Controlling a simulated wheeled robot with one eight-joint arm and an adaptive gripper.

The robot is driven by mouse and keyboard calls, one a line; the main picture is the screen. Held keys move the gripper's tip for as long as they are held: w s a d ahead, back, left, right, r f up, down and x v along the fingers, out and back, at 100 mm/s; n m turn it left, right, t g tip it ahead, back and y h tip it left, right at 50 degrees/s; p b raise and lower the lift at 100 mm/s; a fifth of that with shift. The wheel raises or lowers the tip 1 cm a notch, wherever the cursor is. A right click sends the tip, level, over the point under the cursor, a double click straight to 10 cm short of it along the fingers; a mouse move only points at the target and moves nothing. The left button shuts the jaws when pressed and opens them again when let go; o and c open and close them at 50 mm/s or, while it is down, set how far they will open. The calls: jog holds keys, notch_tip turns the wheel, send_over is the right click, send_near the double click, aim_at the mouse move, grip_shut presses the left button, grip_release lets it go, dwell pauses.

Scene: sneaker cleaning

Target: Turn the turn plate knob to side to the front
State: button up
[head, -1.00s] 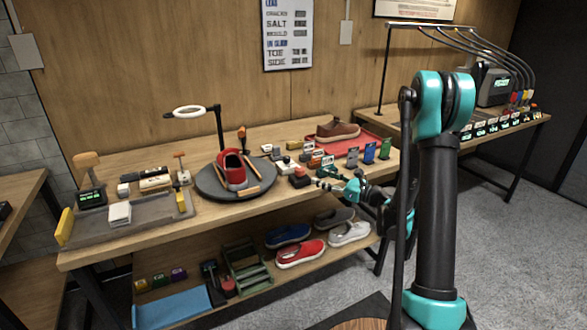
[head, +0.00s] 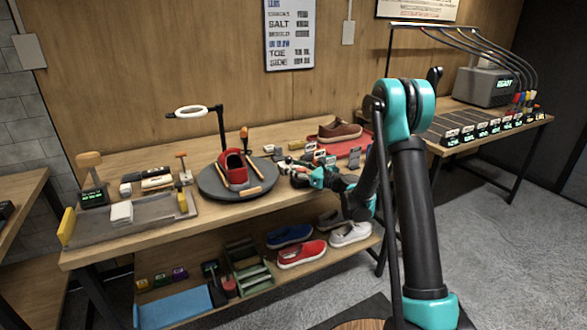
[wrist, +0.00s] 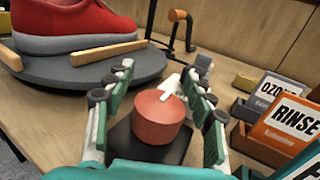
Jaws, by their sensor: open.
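The turn plate (head: 215,188) is a dark grey disc on the workbench, and a red sneaker (head: 233,168) sits on it between wooden bars. The red knob (wrist: 160,118) with a pale pointer mark stands on a dark square base (wrist: 150,146). My gripper (wrist: 158,90) is open, with one finger on each side of the knob; I cannot tell whether either finger touches it. The pointer mark points up and to the right in the wrist view. In the head view my gripper (head: 303,178) covers the knob beside the plate's right edge.
Labelled boxes, one reading RINSE (wrist: 285,130), stand right of the knob in the wrist view. An orange-handled tool (wrist: 178,30) stands behind. A red tray with a brown shoe (head: 340,131) lies at the back right.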

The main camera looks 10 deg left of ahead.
grip_shut()
dwell(0.3)
dwell(0.3)
